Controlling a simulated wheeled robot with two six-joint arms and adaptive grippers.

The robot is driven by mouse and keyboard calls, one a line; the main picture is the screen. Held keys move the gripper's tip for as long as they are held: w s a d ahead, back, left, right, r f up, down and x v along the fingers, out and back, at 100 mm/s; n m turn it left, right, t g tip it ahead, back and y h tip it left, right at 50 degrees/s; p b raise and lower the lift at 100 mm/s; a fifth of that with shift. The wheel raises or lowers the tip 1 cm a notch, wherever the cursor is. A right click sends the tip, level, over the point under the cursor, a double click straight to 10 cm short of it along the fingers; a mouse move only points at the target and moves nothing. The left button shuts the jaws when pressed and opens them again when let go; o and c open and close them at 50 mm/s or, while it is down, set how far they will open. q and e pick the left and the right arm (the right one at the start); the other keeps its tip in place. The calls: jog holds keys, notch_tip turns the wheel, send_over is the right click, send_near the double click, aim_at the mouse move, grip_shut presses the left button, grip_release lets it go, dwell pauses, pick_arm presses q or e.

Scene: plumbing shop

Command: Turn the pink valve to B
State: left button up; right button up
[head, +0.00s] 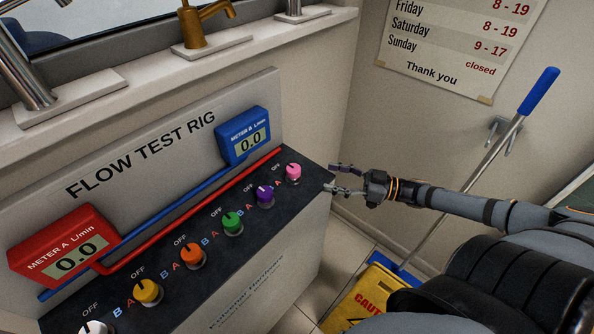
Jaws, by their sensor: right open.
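The pink valve (293,172) is the last knob at the right end of the flow test rig's dark panel (215,249). An "OFF" label stands above it and a red "A" at its lower left; the B label beside it is hard to make out. My right gripper (329,178) comes in from the right and is open and empty. Its fingertips are just right of the pink valve, apart from it in the picture. The red meter A (62,247) and the blue meter B (243,136) both read 0.0. My left gripper is not in view.
Purple (265,196), green (232,222), orange (193,256), yellow (148,291) and white (97,328) knobs line the panel to the left. Taps line the ledge above.

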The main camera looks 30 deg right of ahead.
aim_at(299, 169)
jog(key=b+x, duration=0.2)
jog(key=x, duration=0.1)
jog(key=b+x, duration=0.6)
jog(key=shift+w+d+f, duration=0.1)
jog(key=shift+w+f, duration=0.05)
jog(key=shift+f, duration=0.25)
jog(key=shift+w+a+r+b, duration=0.35)
jog(key=shift+w+a+b, duration=0.1)
jog(key=shift+b, duration=0.35)
jog(key=shift+c, duration=0.2)
